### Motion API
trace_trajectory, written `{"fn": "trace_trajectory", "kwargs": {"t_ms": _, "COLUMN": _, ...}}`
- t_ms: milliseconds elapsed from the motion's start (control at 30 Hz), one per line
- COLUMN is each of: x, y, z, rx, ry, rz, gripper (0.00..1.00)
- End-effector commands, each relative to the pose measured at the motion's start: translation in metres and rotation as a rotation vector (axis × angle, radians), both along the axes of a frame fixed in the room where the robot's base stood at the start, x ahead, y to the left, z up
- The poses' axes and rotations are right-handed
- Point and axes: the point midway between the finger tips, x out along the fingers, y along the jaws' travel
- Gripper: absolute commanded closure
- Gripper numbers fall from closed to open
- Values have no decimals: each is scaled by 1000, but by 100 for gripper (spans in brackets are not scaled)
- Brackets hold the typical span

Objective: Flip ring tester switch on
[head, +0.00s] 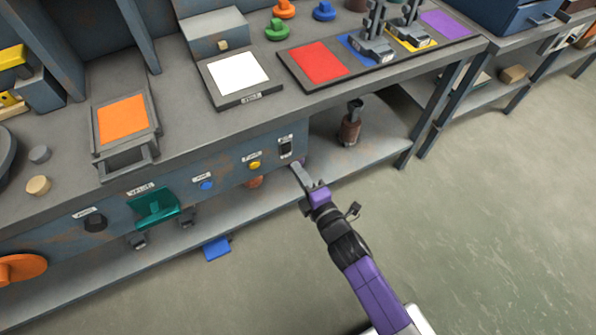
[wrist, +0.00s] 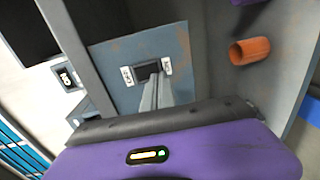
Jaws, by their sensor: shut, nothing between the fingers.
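A dark switch (head: 286,147) with a white label sits at the right end of the bench's blue-grey front panel. In the wrist view a dark switch (wrist: 148,70) shows between two small white labels on a blue-grey panel. Its label is too small to read, and its on or off position is unclear. My gripper (head: 297,172) is shut and empty, just below and right of that switch in the head view. In the wrist view my gripper (wrist: 152,90) points at the switch, and its fingertips overlap the lower part. I cannot tell whether they touch it.
An orange cylinder (wrist: 250,50) shows at wrist right. The right floor is clear.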

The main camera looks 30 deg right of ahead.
Motion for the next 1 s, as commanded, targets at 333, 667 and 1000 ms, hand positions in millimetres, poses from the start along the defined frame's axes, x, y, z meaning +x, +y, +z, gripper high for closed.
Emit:
{"fn": "trace_trajectory", "kwargs": {"t_ms": 333, "x": -41, "y": -1, "z": -6, "rx": 2, "ry": 2, "rz": -2, "gripper": 100}}
{"fn": "trace_trajectory", "kwargs": {"t_ms": 667, "x": -89, "y": -1, "z": -12, "rx": 1, "ry": 2, "rz": -2, "gripper": 100}}
{"fn": "trace_trajectory", "kwargs": {"t_ms": 1000, "x": -100, "y": -1, "z": -12, "rx": 0, "ry": 0, "rz": -1, "gripper": 100}}
